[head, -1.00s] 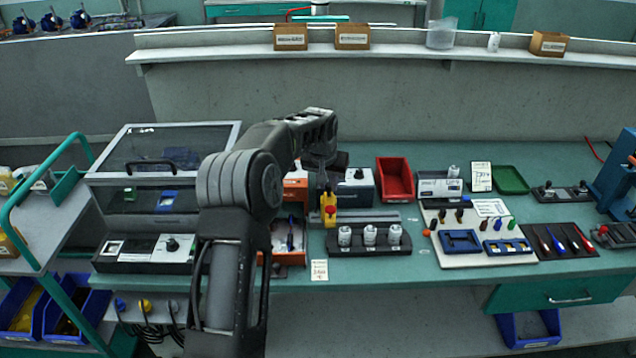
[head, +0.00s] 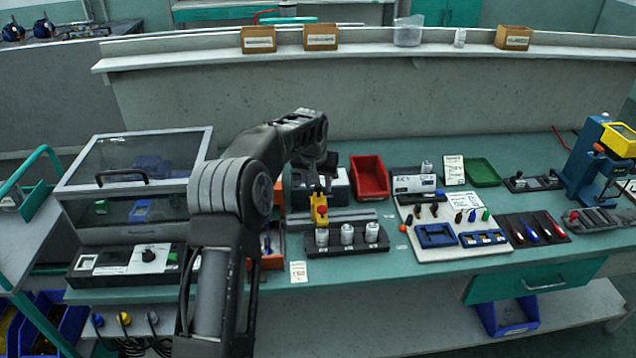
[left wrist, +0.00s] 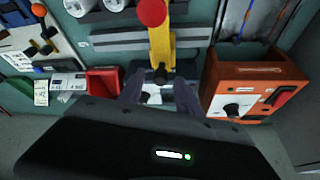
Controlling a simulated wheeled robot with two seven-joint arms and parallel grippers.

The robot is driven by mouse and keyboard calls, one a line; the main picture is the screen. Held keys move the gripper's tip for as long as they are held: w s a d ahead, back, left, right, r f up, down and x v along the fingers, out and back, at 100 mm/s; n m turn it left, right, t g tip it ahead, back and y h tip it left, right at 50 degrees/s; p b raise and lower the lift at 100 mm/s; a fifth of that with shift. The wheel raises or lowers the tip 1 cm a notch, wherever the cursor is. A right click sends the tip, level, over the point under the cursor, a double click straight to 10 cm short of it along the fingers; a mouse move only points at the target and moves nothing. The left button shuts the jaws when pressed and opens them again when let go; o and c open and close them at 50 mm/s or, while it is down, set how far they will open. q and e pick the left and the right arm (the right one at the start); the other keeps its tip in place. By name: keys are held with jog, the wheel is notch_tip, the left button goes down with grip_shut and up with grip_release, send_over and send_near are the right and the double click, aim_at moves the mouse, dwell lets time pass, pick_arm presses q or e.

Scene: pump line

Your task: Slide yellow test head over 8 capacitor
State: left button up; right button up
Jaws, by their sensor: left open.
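The yellow test head (head: 319,208) with its red knob stands on a grey rail (head: 352,216) behind a black holder (head: 347,248). Three white capacitors stand in the holder: left (head: 322,236), middle (head: 347,233) and right (head: 372,232). Their markings are too small to read. The test head lines up roughly with the left capacitor. In the left wrist view, my open left gripper (left wrist: 160,88) has one finger on each side of the yellow test head (left wrist: 161,50). I cannot tell whether they touch it. My right gripper is not in view.
A red bin (head: 369,178) stands behind the rail. An orange unit (left wrist: 250,85) shows beside my gripper in the wrist view. A white board with blue trays (head: 436,236) lies right of the holder. A lidded case (head: 140,170) stands at left.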

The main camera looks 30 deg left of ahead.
aim_at(315, 204)
pick_arm(q)
jog(key=shift+r, duration=0.1)
jog(key=b+v, duration=0.1)
jog(key=v, duration=0.6)
jog(key=shift+r+b, duration=0.25)
jog(key=shift+b, duration=0.1)
jog(key=shift+s+d, duration=0.1)
jog(key=shift+s, duration=0.1)
